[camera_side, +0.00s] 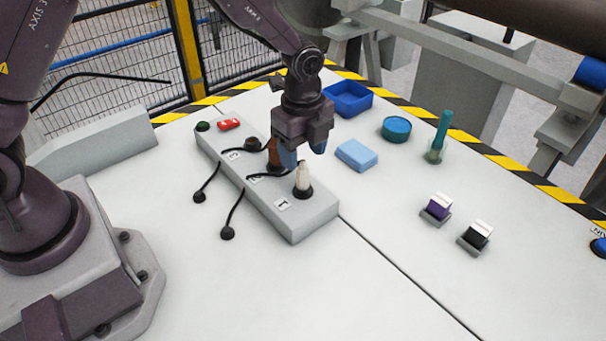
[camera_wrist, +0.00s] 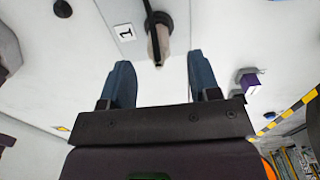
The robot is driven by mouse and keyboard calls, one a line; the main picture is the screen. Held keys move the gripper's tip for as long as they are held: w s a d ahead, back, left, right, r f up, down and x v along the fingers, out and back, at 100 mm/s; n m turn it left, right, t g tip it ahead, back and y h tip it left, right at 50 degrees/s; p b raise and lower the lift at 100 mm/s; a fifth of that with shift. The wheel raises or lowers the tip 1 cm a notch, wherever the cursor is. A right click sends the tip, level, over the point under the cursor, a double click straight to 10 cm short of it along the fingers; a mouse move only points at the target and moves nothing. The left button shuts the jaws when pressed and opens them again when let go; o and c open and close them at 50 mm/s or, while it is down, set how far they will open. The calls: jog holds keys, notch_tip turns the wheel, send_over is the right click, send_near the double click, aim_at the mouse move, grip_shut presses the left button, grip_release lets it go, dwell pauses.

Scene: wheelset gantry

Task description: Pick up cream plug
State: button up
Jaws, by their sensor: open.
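The cream plug (camera_side: 303,178) stands upright in the dark round socket by label 1, at the near end of the grey socket block (camera_side: 315,223). In the wrist view the cream plug (camera_wrist: 159,46) shows just beyond the fingertips, roughly centred between them. My gripper (camera_side: 303,153) is open, with blue fingertips pointing down, close above the cream plug in the side view. In the wrist view my gripper (camera_wrist: 161,72) shows both fingers apart with nothing held between them. The plug's base is partly hidden in the socket.
A brown plug (camera_side: 273,154) stands farther along the block, close beside my gripper. Black cables run from the block to small round ends on the table. A light blue block (camera_side: 357,155), a blue tray (camera_side: 348,99) and a teal round container (camera_side: 396,130) lie to the right.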

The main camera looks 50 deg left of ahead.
aim_at(304, 175)
jog(key=f, duration=0.5)
jog(key=shift+s+d+f, duration=0.1)
jog(key=shift+d+f, duration=0.15)
jog(key=shift+f, duration=0.1)
jog(key=c, duration=1)
